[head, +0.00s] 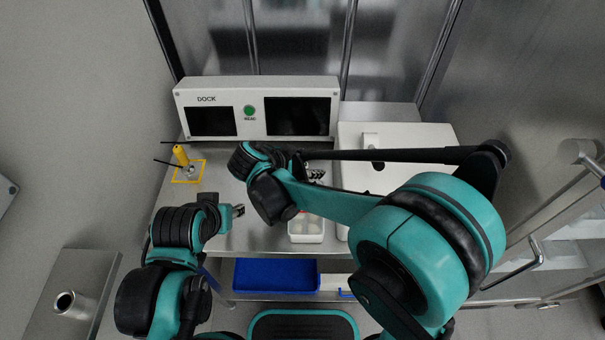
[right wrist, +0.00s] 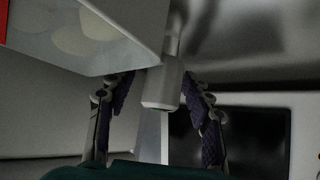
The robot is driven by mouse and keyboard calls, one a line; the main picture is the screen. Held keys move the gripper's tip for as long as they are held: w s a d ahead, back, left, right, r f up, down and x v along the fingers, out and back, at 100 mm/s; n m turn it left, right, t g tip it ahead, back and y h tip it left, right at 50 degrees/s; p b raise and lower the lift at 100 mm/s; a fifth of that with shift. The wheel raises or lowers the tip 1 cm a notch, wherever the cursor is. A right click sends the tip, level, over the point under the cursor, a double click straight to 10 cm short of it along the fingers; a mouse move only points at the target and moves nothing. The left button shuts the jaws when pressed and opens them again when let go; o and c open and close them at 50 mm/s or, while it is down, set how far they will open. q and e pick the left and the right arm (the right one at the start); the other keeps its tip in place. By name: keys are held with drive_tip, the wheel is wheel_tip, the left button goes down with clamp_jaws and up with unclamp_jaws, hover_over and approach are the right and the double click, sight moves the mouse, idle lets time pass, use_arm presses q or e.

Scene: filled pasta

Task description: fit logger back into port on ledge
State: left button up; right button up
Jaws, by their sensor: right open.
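My right gripper (head: 316,175) is over the worktop, left of the white box, partly hidden by my right arm. In the right wrist view its open fingers (right wrist: 158,108) stand on either side of a pale grey cylinder (right wrist: 163,86) with a narrower neck. This cylinder may be the logger; I cannot tell whether a finger touches it. My left gripper (head: 238,210) is over the worktop's left part, with nothing visible in it; its opening is too small to judge. A yellow upright piece (head: 181,155) and a small grey metal fitting (head: 191,172) stand at a yellow square outline (head: 176,181), possibly the port.
A white dock panel (head: 250,91) with two dark screens stands at the back. A white tray (head: 306,239) of pale round pieces is at the front; it also shows close by in the right wrist view (right wrist: 120,62). The white box (head: 352,131) stands right. A blue bin (head: 275,275) is below.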

drive_tip(key=shift+w+d+f, duration=0.2)
drive_tip(key=shift+f, duration=0.1)
drive_tip(key=shift+r, duration=0.1)
clamp_jaws()
